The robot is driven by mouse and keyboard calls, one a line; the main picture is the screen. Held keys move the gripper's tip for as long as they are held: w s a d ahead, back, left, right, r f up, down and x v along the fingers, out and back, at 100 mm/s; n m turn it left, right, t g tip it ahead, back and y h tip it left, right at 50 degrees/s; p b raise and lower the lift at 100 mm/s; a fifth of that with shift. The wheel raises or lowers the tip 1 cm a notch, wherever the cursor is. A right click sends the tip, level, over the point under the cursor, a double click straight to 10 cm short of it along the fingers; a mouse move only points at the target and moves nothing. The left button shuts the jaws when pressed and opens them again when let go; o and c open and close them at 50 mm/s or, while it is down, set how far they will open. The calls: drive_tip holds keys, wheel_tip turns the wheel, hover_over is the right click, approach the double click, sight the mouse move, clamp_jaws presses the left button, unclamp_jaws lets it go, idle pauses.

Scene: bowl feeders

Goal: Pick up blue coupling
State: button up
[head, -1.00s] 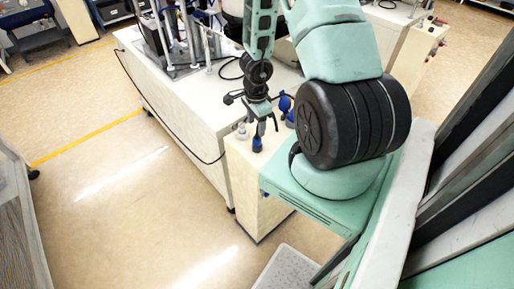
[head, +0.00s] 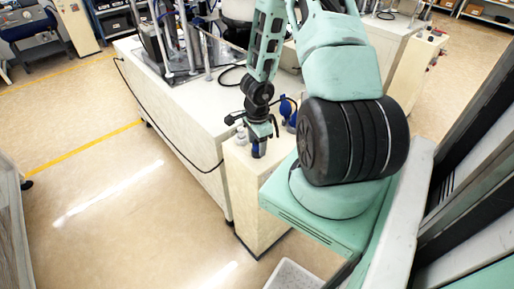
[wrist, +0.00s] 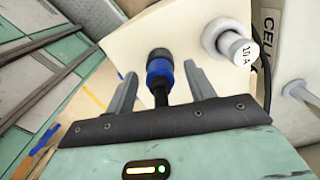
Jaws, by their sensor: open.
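The blue coupling (wrist: 159,72), a blue and black cylinder with a dark stem, stands on the cream top of a narrow cabinet. It also shows in the head view (head: 258,149), right below my gripper (head: 262,131), its upper part hidden by the gripper. In the wrist view my gripper (wrist: 160,76) is open, with one grey finger on each side of the coupling. Gaps show between the coupling and both fingers there; I see no grip on it.
A white-capped cylinder marked "10 A" (wrist: 240,50) stands close by on the narrow cabinet (head: 262,195). Another blue fitting (head: 286,107) is just behind my gripper. A larger white bench (head: 200,105) with metal posts adjoins on the left.

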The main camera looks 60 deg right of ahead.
drive_tip(key=c, duration=1.2)
drive_tip(key=shift+o, duration=0.2)
